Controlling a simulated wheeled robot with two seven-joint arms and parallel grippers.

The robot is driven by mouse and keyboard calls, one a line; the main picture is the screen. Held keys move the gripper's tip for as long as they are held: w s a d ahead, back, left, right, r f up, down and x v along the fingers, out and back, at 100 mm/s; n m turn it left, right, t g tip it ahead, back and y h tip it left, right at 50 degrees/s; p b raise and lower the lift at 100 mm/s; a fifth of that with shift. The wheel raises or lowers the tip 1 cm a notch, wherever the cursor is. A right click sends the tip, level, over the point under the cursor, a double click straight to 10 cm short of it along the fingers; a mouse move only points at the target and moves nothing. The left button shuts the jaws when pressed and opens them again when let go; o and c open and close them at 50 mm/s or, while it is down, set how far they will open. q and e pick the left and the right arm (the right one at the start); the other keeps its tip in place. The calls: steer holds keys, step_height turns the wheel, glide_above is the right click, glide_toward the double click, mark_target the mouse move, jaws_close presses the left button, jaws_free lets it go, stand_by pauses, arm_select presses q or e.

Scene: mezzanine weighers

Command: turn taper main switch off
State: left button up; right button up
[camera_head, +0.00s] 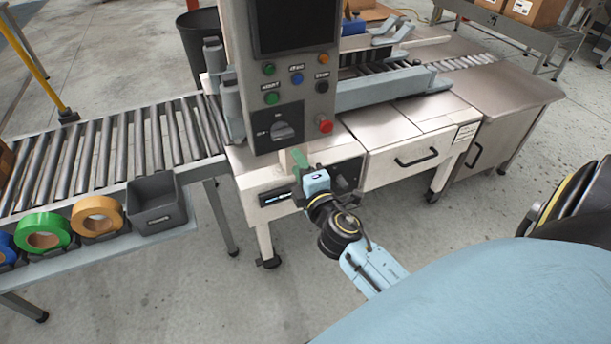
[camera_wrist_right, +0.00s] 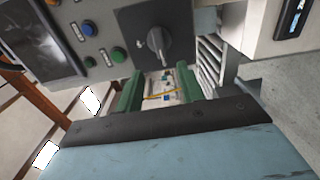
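The taper main switch is a grey rotary knob (camera_head: 281,130) on a black plate low on the grey control panel (camera_head: 252,92). Its labels are too small to read surely. In the right wrist view the knob (camera_wrist_right: 155,42) sits just beyond the fingertips, its grip bar standing roughly upright in the picture. My right gripper (camera_head: 298,160) is just below the panel in the head view. In the right wrist view its two green fingers (camera_wrist_right: 158,84) are apart with nothing between them, and they do not touch the knob. My left gripper is not in view.
Several push buttons sit above the knob, and a red button (camera_head: 326,126) is at its right. A roller conveyor (camera_head: 110,150) runs left, with tape rolls (camera_head: 97,216) and a grey bin (camera_head: 157,204) along its front. A drawer cabinet (camera_head: 410,150) stands right.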

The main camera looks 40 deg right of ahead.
steer(key=v, duration=0.3)
steer(key=shift+s, duration=0.3)
steer(key=shift+a+f, duration=0.1)
steer(key=s+a+f+m+g+y, duration=0.1)
steer(key=s+f+m+g, duration=0.2)
steer(key=f, duration=0.8)
steer(key=s+a+f+m+g+y, duration=0.1)
steer(key=s+f+g, duration=0.3)
steer(key=f, duration=0.7)
steer(key=s+a+f+m+g+y, duration=0.15)
steer(key=s+f, duration=0.35)
steer(key=f, duration=0.6)
steer(key=s+f+m+g, duration=0.2)
steer(key=s+f, duration=0.3)
steer(key=s, duration=0.4)
steer(key=s+f+m+g, duration=0.3)
steer(key=s+f, duration=0.2)
steer(key=s, duration=0.4)
steer(key=s+d+f+m+g, duration=0.1)
steer(key=s+f+m+g, duration=0.1)
steer(key=s+f, duration=0.3)
steer(key=s+g, duration=0.1)
steer(key=s, duration=0.3)
steer(key=shift+d, duration=0.1)
